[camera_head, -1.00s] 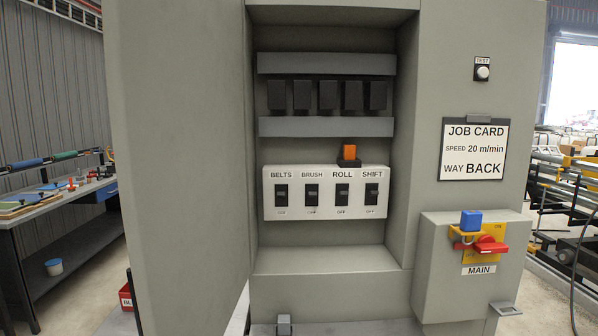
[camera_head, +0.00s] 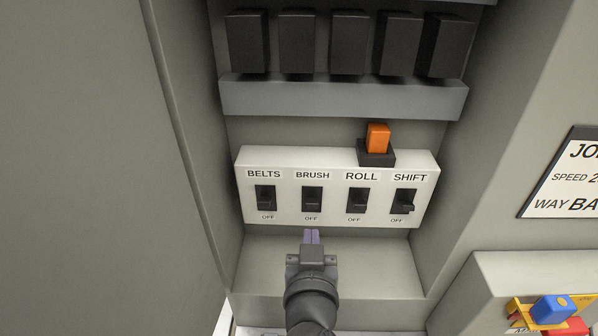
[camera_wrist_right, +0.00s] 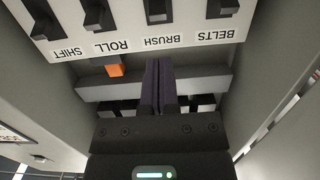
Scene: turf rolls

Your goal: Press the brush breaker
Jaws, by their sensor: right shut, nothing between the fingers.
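The brush breaker (camera_head: 312,199) is a black switch on a white panel (camera_head: 290,160), under the label BRUSH and above the word OFF. It also shows upside down at the top of the right wrist view (camera_wrist_right: 158,11). My right gripper (camera_head: 312,236) is shut and empty, its purple-grey fingers pointing up just below the brush breaker in the head view. The fingers (camera_wrist_right: 157,62) appear apart from the switch in the wrist view. I cannot tell for sure which way the brush lever is set. My left gripper is not in view.
Beside it are the belts breaker (camera_head: 265,198), roll breaker (camera_head: 357,200) and shift breaker (camera_head: 405,201). An orange block (camera_head: 377,138) on a black base sits above roll. Cabinet walls flank the recess. A box with a blue block (camera_head: 553,308) is at lower right.

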